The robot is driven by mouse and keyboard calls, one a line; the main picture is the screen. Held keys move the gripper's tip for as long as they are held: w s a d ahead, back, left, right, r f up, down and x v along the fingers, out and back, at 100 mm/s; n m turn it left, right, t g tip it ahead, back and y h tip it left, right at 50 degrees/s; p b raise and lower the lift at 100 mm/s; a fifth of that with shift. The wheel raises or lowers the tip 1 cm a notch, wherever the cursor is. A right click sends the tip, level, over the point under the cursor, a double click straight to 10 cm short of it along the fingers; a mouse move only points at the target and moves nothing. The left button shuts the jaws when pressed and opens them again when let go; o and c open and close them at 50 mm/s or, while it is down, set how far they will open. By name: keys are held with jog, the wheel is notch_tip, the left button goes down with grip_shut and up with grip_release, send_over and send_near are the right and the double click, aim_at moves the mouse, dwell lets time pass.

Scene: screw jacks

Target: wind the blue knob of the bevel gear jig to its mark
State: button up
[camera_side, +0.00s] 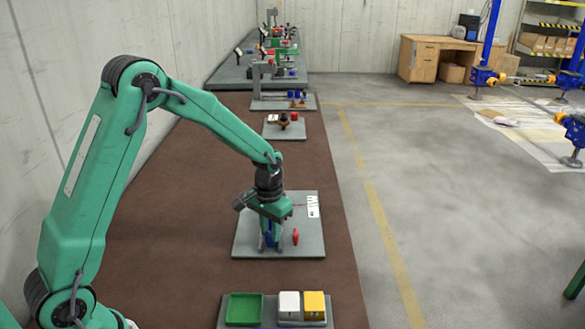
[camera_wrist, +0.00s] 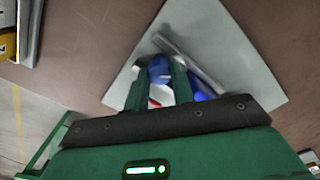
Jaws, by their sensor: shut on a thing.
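The bevel gear jig stands on a grey plate (camera_side: 310,245) in the middle of the brown bench. My gripper (camera_side: 270,244) points down over the left part of this plate. In the wrist view its two green fingers (camera_wrist: 157,76) are shut on the blue knob (camera_wrist: 159,70), which shows between them. Another blue part (camera_wrist: 202,90) and a grey bar (camera_wrist: 190,58) lie beside the right finger. A red upright piece (camera_side: 295,237) stands to the right of my gripper. A white card with dark marks (camera_side: 313,206) is at the back right. I cannot read the knob's mark.
In front is a plate with a green tray (camera_side: 244,309), a white box (camera_side: 289,306) and a yellow box (camera_side: 314,305). Farther back stand smaller jigs on grey plates (camera_side: 284,131). A wall runs along the left. Bare bench lies left of the jig.

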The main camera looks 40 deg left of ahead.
jog(key=m, duration=0.4)
jog(key=shift+r+m, duration=0.1)
jog(key=shift+m, duration=0.2)
jog(key=m, duration=0.4)
jog(key=shift+m, duration=0.3)
jog(key=m, duration=0.4)
jog(key=shift+m, duration=0.3)
jog(key=shift+d+m, duration=0.1)
jog(key=shift+m, duration=2.1)
jog(key=o, duration=1)
